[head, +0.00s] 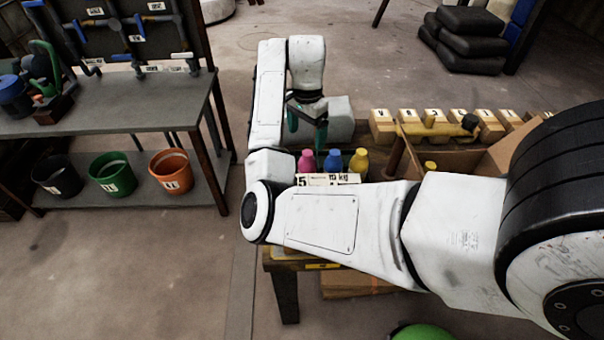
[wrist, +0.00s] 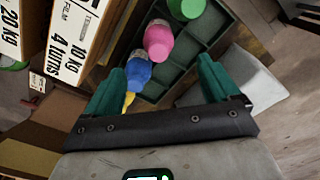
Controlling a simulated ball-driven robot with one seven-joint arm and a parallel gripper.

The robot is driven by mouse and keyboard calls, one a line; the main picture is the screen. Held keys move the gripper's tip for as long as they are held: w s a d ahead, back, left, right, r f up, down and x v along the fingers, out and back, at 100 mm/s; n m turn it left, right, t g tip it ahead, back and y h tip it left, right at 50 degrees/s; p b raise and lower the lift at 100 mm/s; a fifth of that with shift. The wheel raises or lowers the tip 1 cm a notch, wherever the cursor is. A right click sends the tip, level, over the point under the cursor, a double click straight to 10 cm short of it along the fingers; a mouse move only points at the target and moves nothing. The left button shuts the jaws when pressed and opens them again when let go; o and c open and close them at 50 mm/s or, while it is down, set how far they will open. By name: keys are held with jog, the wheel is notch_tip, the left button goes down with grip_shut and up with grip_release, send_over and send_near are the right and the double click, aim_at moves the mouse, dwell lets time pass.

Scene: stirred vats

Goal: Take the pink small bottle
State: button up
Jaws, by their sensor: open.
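A pink small bottle (head: 307,160) stands left of a blue bottle (head: 333,160) and a yellow bottle (head: 358,161) in the head view; my arm hides their lower parts. In the wrist view the pink bottle (wrist: 158,41) stands in a dark divided crate (wrist: 205,22), beside the blue bottle (wrist: 139,70). My gripper (head: 307,122) is open and empty above the crate area. In the wrist view its teal fingers (wrist: 161,80) are spread, with the pink bottle beyond them, apart from both.
White labels (wrist: 82,40) stand beside the crate in the wrist view. Several small cardboard boxes (head: 432,118) line the back of the table. A grey block (head: 341,122) is behind my gripper. A side bench (head: 120,100) with buckets below stands at the left.

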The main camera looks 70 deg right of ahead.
aim_at(308, 152)
jog(key=f, duration=0.5)
jog(key=f+p, duration=0.1)
jog(key=f, duration=0.4)
jog(key=shift+s+f, duration=0.2)
jog(key=shift+f, duration=0.05)
jog(key=shift+c, duration=0.3)
jog(key=shift+d+r, duration=0.1)
jog(key=c, duration=1.3)
